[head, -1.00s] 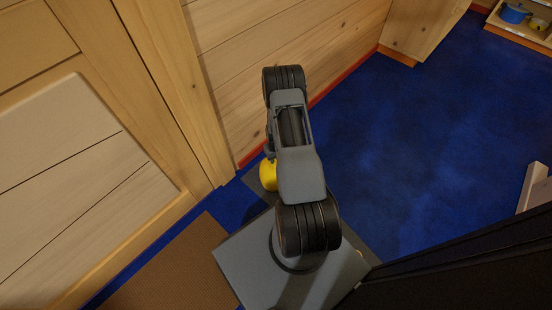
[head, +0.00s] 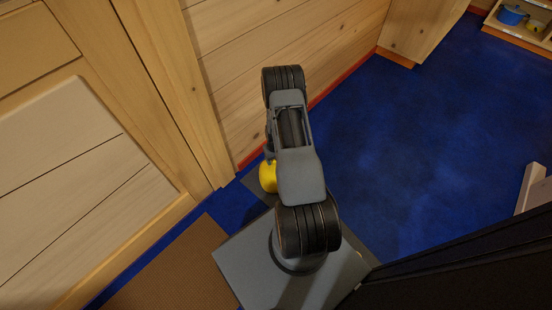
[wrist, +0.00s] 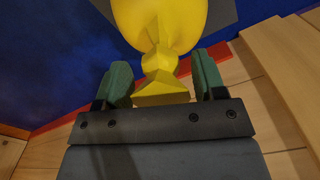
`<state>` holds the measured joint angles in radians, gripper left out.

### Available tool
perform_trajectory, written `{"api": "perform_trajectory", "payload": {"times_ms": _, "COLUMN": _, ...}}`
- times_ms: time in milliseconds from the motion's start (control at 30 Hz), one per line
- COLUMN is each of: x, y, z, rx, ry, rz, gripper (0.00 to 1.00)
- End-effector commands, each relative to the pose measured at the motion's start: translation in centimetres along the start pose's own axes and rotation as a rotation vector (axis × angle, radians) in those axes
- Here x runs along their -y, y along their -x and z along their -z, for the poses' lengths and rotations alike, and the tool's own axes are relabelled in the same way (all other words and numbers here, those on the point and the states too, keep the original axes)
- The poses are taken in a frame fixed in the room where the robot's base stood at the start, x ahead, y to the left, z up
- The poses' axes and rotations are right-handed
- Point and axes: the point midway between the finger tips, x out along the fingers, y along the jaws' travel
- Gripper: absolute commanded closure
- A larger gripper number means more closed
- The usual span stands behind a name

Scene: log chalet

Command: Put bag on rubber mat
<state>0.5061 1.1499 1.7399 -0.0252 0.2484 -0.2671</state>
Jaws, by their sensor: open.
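The yellow bag (head: 268,177) stands at the foot of the log wall, partly hidden behind my arm in the head view. In the wrist view the bag (wrist: 160,22) has a round body, a narrow neck and a flared top. My gripper (wrist: 162,78) is open, with one green fingertip on each side of the bag's neck. I see gaps between the fingers and the neck. A dark grey flat mat (head: 256,186) shows beside the bag and partly under my arm. A brown textured mat (head: 180,270) lies at the lower left. I cannot tell which is the rubber mat.
A wooden door or panel (head: 80,190) stands close on the left, and the log wall (head: 270,45) rises behind the bag. Open blue carpet (head: 420,140) lies to the right. A shelf with a blue pot (head: 511,15) is at the far upper right.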

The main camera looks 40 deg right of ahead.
Motion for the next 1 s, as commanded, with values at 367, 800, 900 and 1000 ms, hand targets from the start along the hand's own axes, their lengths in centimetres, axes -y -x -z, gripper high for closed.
{"api": "perform_trajectory", "payload": {"times_ms": 367, "x": 0.0, "y": 7.8, "z": 0.0, "rx": -0.002, "ry": 0.001, "rz": -0.002, "gripper": 0.36}}
{"api": "perform_trajectory", "payload": {"times_ms": 800, "x": 1.2, "y": 14.6, "z": 1.0, "rx": -0.019, "ry": 0.017, "rz": -0.004, "gripper": 0.36}}
{"api": "perform_trajectory", "payload": {"times_ms": 900, "x": 3.2, "y": 19.6, "z": 1.6, "rx": -0.047, "ry": 0.039, "rz": -0.010, "gripper": 0.36}}
{"api": "perform_trajectory", "payload": {"times_ms": 1000, "x": 6.2, "y": 25.7, "z": 1.1, "rx": -0.079, "ry": 0.067, "rz": -0.014, "gripper": 0.36}}
